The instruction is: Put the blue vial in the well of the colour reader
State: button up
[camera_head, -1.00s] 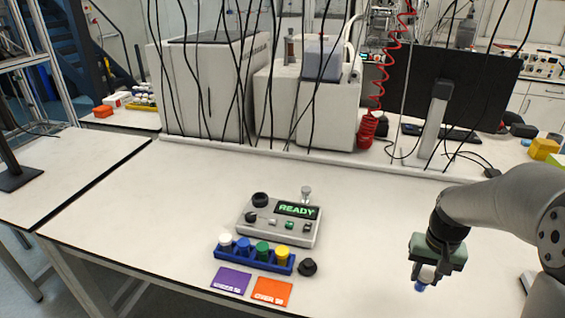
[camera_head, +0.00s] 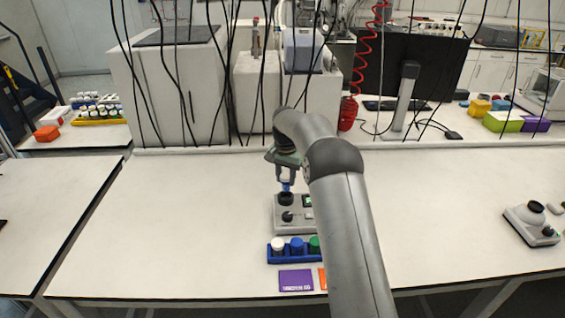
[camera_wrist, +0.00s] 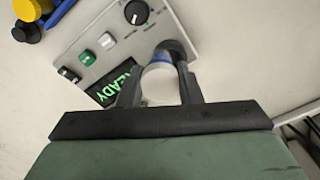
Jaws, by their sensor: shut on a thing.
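The grey colour reader (camera_head: 279,226) stands on the table, partly hidden behind my arm. Its black round well (camera_head: 286,199) is at its far left corner. My gripper (camera_head: 287,178) is shut on the blue vial (camera_head: 286,187) and holds it upright over the well. In the wrist view the vial (camera_wrist: 159,84) shows a pale top and a blue lower part between the fingers of my gripper (camera_wrist: 159,90). The dark well rim (camera_wrist: 175,48) shows just behind it. I cannot tell whether the vial's lower end is inside the well. The reader's display (camera_wrist: 117,82) reads READY in green.
A blue rack (camera_head: 272,260) with white, blue and green capped vials stands in front of the reader. A purple card (camera_head: 296,281) lies before it. A second grey device (camera_head: 531,224) sits at the far right. The table left of the reader is clear.

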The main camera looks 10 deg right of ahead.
aim_at(286, 188)
jog(key=w+f, duration=0.1)
jog(key=w+f+m+b, duration=0.2)
jog(key=f, duration=0.1)
jog(key=shift+w+d, duration=0.1)
jog(key=shift+d, duration=0.25)
jog(key=shift+f, duration=0.15)
dwell(1.0)
jog(key=shift+f+b, duration=0.75)
jog(key=shift+f, duration=0.8)
jog(key=shift+f, duration=0.3)
jog(key=o, duration=1.5)
